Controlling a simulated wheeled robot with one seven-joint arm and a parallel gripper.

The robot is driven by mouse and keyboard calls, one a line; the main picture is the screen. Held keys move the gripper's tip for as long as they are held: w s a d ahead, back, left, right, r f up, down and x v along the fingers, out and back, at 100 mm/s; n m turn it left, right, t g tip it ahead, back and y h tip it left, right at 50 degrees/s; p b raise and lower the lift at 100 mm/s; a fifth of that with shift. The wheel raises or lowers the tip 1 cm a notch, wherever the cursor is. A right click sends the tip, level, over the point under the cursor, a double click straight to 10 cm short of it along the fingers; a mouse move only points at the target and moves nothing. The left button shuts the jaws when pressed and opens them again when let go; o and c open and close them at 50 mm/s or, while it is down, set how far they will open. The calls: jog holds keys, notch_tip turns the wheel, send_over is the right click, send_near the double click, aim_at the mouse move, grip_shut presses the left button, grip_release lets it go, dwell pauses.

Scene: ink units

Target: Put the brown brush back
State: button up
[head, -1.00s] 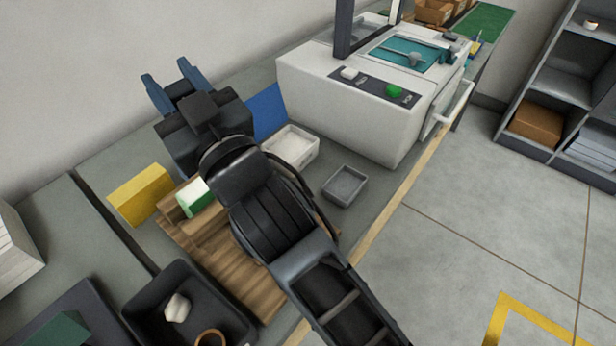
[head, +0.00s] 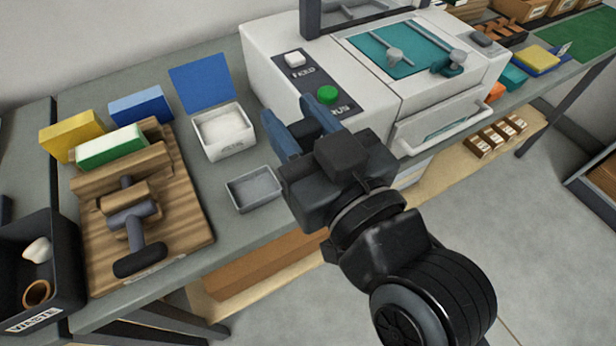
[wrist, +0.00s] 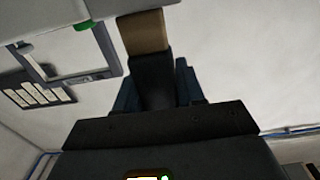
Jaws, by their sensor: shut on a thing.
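My gripper (head: 302,122) is over the bench in the head view, in front of the white machine, with its blue fingers pointing up and away. In the wrist view, the fingers are shut on the brown brush (wrist: 143,35), which shows as a brown block on a dark part between them. The head view does not clearly show the held brush, as my gripper hides it. A wooden board (head: 180,215) at the left holds a grey-handled tool (head: 130,220) with a brown block.
The white machine (head: 375,120) has a green button and a teal bed. A white tub (head: 222,145), a grey tray (head: 255,190) and a black waste bin (head: 55,285) stand on the bench. Brown pieces (head: 490,38) sit beyond the machine. Small boxes (head: 495,138) line a lower ledge.

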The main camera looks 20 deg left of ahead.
jog(key=shift+d, duration=0.2)
jog(key=w+a+f+p, duration=0.2)
jog(key=w+a+f, duration=0.1)
jog(key=a+f, duration=0.8)
jog(key=shift+a+f, duration=0.1)
jog(key=shift+f, duration=0.05)
jog(key=o, duration=1)
jog(key=shift+o, duration=0.2)
